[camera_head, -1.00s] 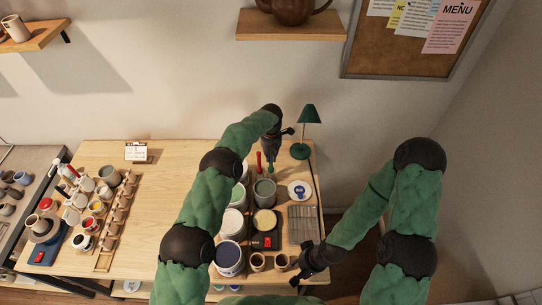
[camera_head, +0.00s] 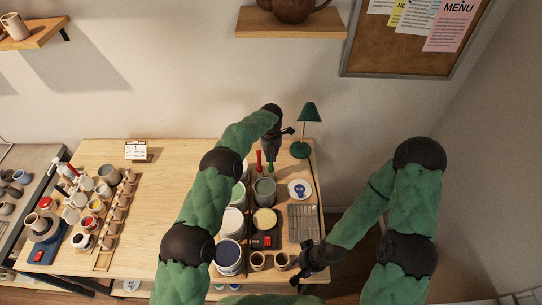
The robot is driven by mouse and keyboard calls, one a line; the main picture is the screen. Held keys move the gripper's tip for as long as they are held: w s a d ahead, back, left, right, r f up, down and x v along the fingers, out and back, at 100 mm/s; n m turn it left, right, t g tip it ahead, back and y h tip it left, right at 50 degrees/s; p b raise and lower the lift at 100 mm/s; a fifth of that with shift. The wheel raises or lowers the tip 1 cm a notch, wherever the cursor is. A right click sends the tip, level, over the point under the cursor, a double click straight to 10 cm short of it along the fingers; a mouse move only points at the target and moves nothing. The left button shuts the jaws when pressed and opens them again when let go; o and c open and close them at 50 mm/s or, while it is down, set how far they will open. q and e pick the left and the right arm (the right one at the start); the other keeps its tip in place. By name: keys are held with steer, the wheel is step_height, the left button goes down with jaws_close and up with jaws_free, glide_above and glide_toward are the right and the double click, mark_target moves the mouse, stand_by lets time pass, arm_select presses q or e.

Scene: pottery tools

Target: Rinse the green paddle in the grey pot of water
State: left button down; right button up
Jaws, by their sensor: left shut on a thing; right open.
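The grey pot (camera_head: 264,190) stands on the right part of the table, behind the scale with the cream-topped pot. My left gripper (camera_head: 270,154) is above and behind the grey pot, pointing down. It is shut on the green paddle (camera_head: 270,168), whose small green end shows just below the fingers, near the pot's back rim. I cannot tell whether the paddle touches the pot. My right gripper (camera_head: 298,276) is open and empty at the table's front right, beside the small brown cups (camera_head: 281,261).
A red-handled tool (camera_head: 258,160) stands just left of the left gripper. A green lamp (camera_head: 304,130) is at the back right. The table's middle (camera_head: 160,205) is clear.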

arm_select(q)
steer(key=shift+f, duration=0.1)
stand_by(0.3)
steer(key=c, duration=1.2)
jaws_free()
arm_select(e)
steer(key=shift+f, duration=0.1)
arm_select(q)
step_height(320, 180, up, 12)
steer(key=shift+f, duration=0.1)
